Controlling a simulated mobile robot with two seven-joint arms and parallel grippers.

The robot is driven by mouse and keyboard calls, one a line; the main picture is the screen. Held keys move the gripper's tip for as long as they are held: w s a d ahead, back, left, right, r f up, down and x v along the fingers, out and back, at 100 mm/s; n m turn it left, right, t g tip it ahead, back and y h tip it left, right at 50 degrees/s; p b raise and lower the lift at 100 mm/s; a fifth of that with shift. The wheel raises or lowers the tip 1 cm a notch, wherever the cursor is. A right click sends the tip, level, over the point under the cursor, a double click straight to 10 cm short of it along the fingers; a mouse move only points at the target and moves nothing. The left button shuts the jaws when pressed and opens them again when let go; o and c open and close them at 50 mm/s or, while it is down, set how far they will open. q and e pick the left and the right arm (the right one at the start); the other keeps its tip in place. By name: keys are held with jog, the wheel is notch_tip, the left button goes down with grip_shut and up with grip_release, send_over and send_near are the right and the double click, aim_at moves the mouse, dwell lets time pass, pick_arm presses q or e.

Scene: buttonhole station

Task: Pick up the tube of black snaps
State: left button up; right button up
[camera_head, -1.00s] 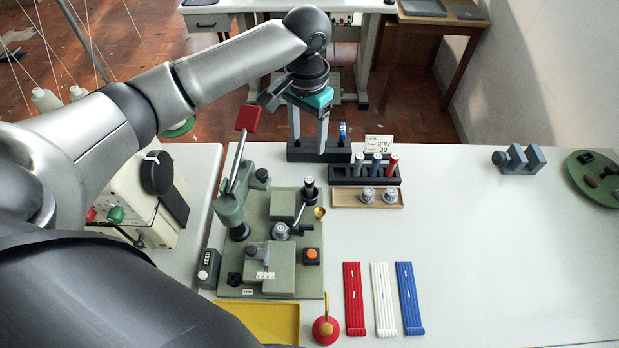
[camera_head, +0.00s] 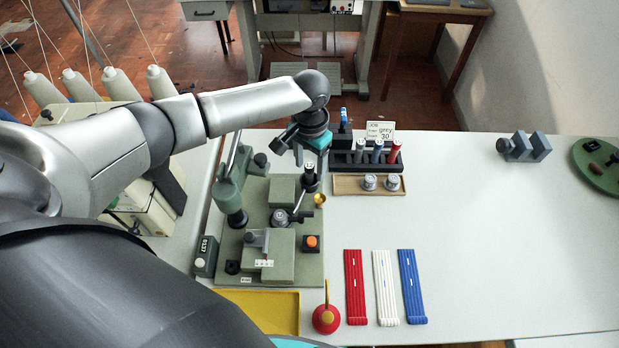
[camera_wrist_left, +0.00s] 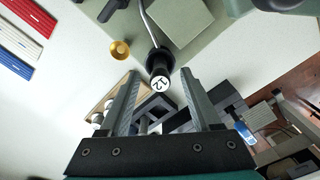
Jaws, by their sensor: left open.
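My left gripper (camera_head: 311,158) is open and empty, pointing down over the back right of the green press (camera_head: 285,268). A black cylinder with a white top marked 12 (camera_wrist_left: 160,82) shows between the open fingers in the left wrist view, apart from them. It stands at the press, by a curved metal rod; I cannot tell whether it is the tube of black snaps. The black rack (camera_head: 347,170) is just right of the gripper and holds grey, blue and red tubes. No black tube is clear against its dark body.
A wooden tray (camera_head: 344,187) with two round metal pieces lies before the rack. A card reading grey 30 (camera_head: 380,131) stands behind it. A brass cup (camera_head: 320,200) is close by. Red, white and blue strips (camera_head: 384,290) lie in front. The table's right side is mostly clear.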

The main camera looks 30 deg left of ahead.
pick_arm(q)
jog(key=shift+f, duration=0.15)
grip_shut()
dwell(0.4)
